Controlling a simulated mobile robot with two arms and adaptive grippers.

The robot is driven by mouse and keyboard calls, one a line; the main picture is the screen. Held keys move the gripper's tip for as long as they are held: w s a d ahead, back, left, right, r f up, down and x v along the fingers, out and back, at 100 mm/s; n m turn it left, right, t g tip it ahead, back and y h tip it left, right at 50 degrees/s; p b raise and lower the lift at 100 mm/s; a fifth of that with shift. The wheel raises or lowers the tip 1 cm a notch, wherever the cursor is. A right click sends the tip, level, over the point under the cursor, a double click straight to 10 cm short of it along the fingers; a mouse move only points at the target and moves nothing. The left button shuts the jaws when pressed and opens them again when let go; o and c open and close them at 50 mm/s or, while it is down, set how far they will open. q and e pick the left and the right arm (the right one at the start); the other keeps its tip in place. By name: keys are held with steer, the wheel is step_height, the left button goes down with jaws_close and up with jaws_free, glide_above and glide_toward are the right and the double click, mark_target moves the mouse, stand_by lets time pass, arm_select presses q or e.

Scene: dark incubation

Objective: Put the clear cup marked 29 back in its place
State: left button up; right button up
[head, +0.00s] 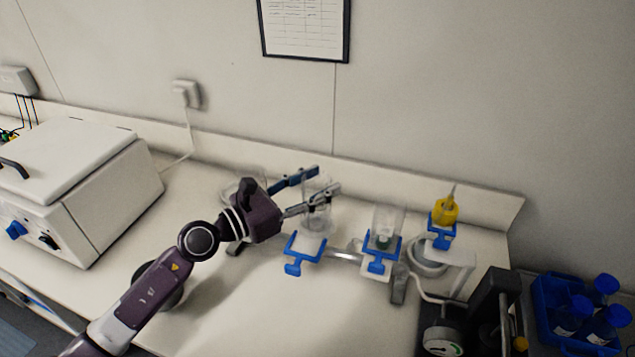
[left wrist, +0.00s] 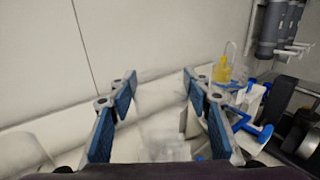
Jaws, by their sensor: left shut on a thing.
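My left gripper (head: 322,188) is shut on a clear cup (head: 318,219), above and just behind an empty blue clamp holder (head: 304,247). The cup looks about upright; no number on it is readable. In the left wrist view the blue-padded fingers (left wrist: 160,88) stand wide, with the faint clear cup (left wrist: 163,137) low between them. A second clear vessel (head: 389,219) with something dark green at its base sits in another blue holder (head: 380,262) to the right. My right gripper is not in view.
A yellow bottle (head: 445,211) stands in a third blue holder (head: 441,238) on the right. A white lidded machine (head: 85,190) fills the left. A blue crate of bottles (head: 548,303) and dark equipment are at lower right. The bench front (head: 270,315) is clear.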

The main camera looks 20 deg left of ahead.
arm_select(q)
steer(key=shift+f+b, duration=0.95)
steer(key=shift+f, duration=0.15)
steer(key=o, duration=1.1)
steer(key=shift+o, duration=0.9)
steer(key=shift+s+a, duration=0.1)
steer(key=shift+s+a+f, duration=0.1)
steer(key=shift+s+a, duration=0.05)
steer(key=shift+s, duration=0.15)
steer(key=v, duration=1.1)
